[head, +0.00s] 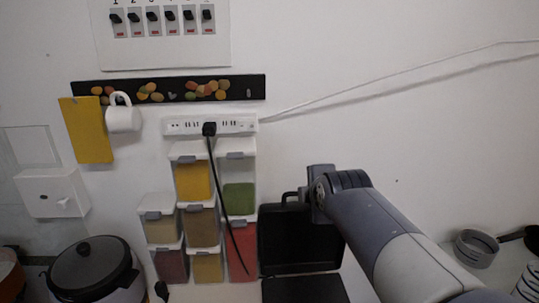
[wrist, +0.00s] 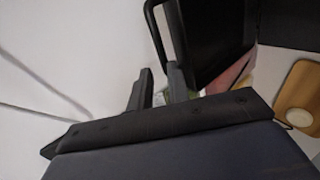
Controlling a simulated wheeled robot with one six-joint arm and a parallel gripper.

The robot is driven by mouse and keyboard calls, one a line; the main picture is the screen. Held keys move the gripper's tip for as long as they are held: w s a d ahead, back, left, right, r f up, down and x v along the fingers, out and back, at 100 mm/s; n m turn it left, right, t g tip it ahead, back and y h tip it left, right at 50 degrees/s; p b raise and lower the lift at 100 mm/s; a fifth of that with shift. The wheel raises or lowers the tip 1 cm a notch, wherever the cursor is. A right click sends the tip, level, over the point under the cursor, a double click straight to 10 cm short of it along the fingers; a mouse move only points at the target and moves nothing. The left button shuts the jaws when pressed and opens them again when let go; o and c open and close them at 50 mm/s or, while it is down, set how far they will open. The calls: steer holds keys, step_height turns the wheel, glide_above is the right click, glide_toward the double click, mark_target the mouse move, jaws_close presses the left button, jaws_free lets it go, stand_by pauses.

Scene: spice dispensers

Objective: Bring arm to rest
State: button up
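My arm reaches in from the lower right of the head view, and its end (head: 320,192) is in front of the wall beside the black case (head: 284,238). My gripper (wrist: 159,74) shows in the wrist view with its two fingers apart and nothing seen between them. The fingers are near the case's handle in that picture; I cannot tell the distance. The spice dispensers stand stacked to the left of the arm, among them a yellow one (head: 194,182), a green one (head: 238,198) and a red one (head: 241,255).
A power strip (head: 185,125) with a black plug and hanging cord is above the dispensers. A white mug (head: 123,119) hangs on the wall. The wall right of the arm is mostly clear.

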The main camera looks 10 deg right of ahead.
steer(key=p+x, duration=0.1)
steer(key=x, duration=0.9)
steer(key=shift+p, duration=0.4)
steer(key=shift+s, duration=0.1)
steer(key=shift+f, duration=0.1)
